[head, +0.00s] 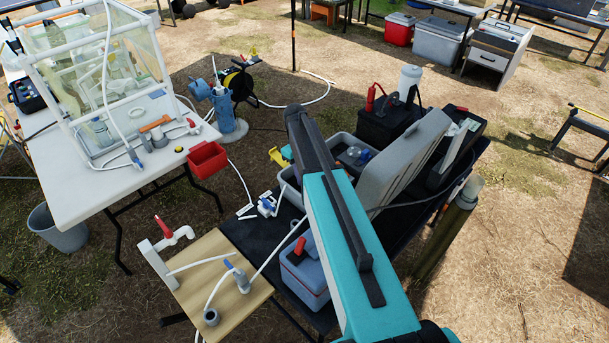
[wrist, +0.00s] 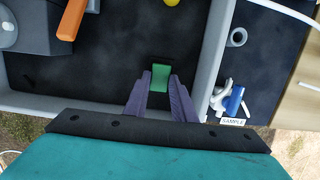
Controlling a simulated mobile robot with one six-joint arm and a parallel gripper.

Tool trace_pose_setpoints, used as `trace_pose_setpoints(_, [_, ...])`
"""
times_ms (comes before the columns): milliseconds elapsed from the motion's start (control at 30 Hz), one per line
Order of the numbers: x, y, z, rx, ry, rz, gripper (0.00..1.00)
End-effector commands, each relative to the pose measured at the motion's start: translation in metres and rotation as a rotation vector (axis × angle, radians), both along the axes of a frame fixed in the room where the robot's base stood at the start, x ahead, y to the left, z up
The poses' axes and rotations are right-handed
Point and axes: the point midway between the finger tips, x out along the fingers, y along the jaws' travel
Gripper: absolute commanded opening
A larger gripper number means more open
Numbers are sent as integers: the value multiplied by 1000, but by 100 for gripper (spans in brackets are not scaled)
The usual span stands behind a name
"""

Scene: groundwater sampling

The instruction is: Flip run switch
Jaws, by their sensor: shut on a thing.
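In the wrist view, a small green piece (wrist: 160,78) sits between the fingertips of my gripper (wrist: 160,84), over a black panel. It may be the run switch, but no label on it can be read. My purple-grey fingers lie close on either side of it, and my gripper is shut on it. The black panel (wrist: 120,70) is bordered by a grey wall (wrist: 212,50). In the head view my teal arm hides my fingertips and the green piece. An open grey case lid (head: 405,160) stands to the right of my arm.
An orange handle (wrist: 72,20) and a yellow knob (wrist: 171,2) lie beyond my fingers. A blue and white valve (wrist: 232,100) with a SAMPLE label sits right of the grey wall. A red bin (head: 207,160) hangs at the white table (head: 110,195). A blue cooler (head: 305,275) is close left of my arm.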

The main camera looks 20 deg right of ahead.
Motion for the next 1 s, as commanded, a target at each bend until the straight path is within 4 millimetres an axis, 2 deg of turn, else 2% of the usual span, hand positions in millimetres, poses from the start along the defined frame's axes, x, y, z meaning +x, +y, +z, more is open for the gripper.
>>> trace_pose_setpoints(467, [1, 1, 0, -16, 37, -1, 1])
trace_pose_setpoints(500, [1, 1, 0, -16, 37, -1, 28])
trace_pose_setpoints(600, [1, 1, 0, -16, 36, 0, 42])
trace_pose_setpoints(1000, [2, 1, 2, -15, 35, 0, 42])
